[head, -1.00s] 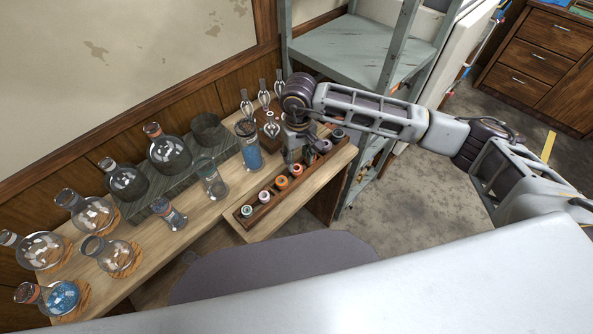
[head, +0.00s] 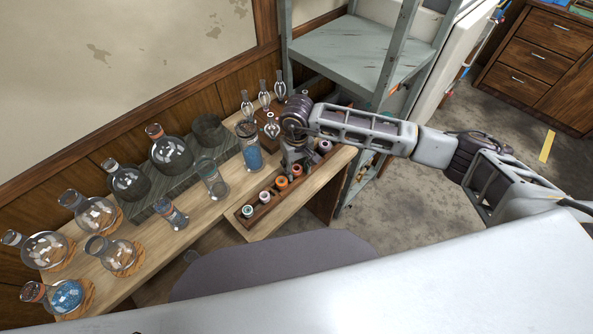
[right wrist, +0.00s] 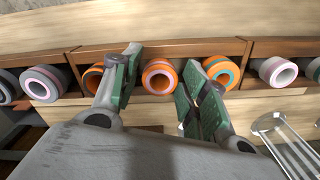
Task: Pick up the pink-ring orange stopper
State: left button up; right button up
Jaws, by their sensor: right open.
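The pink-ring orange stopper (right wrist: 159,76) sits in the wooden rack in the right wrist view, its pink-lined open end facing the camera. My right gripper (right wrist: 162,62) is open, with one finger to each side of this stopper in the picture. Neither finger visibly grips it; the depth of the fingers around it is hard to judge. In the head view my right gripper (head: 291,157) is over the rack, close to an orange stopper (head: 297,170) that appears to be the same one. My left gripper is not in view.
An orange stopper with a teal ring (right wrist: 222,72) is close beside the right finger. Another orange stopper (right wrist: 92,78) is partly behind the left finger. A blue-filled glass cylinder (head: 249,145) and several flasks (head: 170,152) stand left of the rack.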

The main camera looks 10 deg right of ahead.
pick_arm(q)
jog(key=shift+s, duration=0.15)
pick_arm(e)
jog(key=c, duration=0.6)
jog(key=shift+r, duration=0.1)
jog(key=shift+c, duration=0.2)
jog(key=shift+r, duration=0.8)
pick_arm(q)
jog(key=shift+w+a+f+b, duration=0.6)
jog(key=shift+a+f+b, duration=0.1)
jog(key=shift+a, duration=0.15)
pick_arm(e)
notch_tip(320, 180, up, 8)
jog(key=shift+r, duration=0.15)
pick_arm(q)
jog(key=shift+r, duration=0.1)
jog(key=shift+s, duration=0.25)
